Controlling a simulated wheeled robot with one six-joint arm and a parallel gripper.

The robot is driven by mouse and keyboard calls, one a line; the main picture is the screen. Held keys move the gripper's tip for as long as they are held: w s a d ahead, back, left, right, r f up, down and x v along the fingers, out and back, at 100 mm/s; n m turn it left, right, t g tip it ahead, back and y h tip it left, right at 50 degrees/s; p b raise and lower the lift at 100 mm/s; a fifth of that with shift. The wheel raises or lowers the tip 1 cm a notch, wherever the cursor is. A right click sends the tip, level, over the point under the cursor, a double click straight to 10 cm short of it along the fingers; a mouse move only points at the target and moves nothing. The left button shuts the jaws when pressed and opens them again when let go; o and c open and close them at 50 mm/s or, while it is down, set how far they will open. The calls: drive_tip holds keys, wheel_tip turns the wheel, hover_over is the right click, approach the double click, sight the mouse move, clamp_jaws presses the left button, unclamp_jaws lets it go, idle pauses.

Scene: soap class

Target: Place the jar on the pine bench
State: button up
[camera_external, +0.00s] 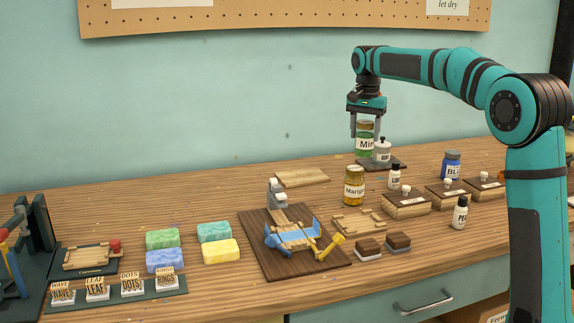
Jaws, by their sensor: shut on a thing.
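My gripper (366,132) points down at the back right, shut on a green jar labelled "Min…" (364,146) with a tan lid. The jar is upright between the fingers. Its lower part is close to a dark tray (398,165) and a white pot (382,154); I cannot tell whether it is clear of the surface. A second jar, yellow and labelled "Marigo…" (354,189), stands in front. A flat pale wooden board (302,177) lies bare to the left. The long wood-grained worktop (110,215) carries everything; which surface is the pine bench is not marked.
A dark board (262,248) with a blue-and-yellow device stands at centre. Coloured soap bars (220,251) lie to its left. Wooden boxes (405,205), small white bottles (460,212) and a blue bottle (451,166) crowd the right. The back left worktop is clear.

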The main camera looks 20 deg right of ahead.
drive_tip(key=shift+r, duration=0.25)
drive_tip(key=a+n, duration=0.6)
drive_tip(key=a, duration=3.8)
drive_tip(key=s+a+n, duration=0.1)
drive_tip(key=s+a, duration=0.2)
drive_tip(key=a, duration=0.5)
drive_tip(key=s+a+n, duration=0.2)
drive_tip(key=s+a, duration=0.1)
drive_tip(key=a, duration=0.5)
drive_tip(key=shift+f, duration=4.9)
drive_tip(key=o, duration=1.2)
drive_tip(key=shift+f, duration=0.15)
drive_tip(key=shift+c, duration=0.2)
